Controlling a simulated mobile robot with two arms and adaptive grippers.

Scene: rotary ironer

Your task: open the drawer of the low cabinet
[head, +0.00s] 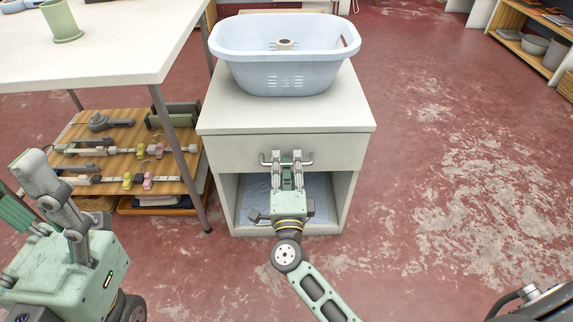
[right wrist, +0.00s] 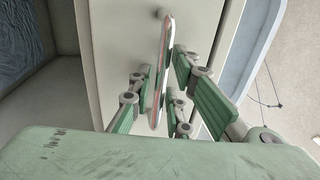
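The low cabinet (head: 357,112) is off-white, with a drawer front (head: 232,152) under its top and an open compartment below. The drawer looks closed. Its bar handle (head: 303,163) is at the middle of the front and also shows in the right wrist view (right wrist: 164,62). My right gripper (head: 287,160) is at the handle, partly hiding it. In the right wrist view the fingers stand apart on both sides of the bar, with gaps visible. My left gripper (head: 25,185) is at the left edge, away from the cabinet, its fingers apart and partly cut off.
A pale blue basket (head: 285,75) with a small roll (head: 285,44) inside stands on the cabinet. A white table (head: 110,60) with a green cup (head: 61,20) is at the left, above a wooden shelf of tools (head: 125,160). The red floor (head: 450,180) right of the cabinet is clear.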

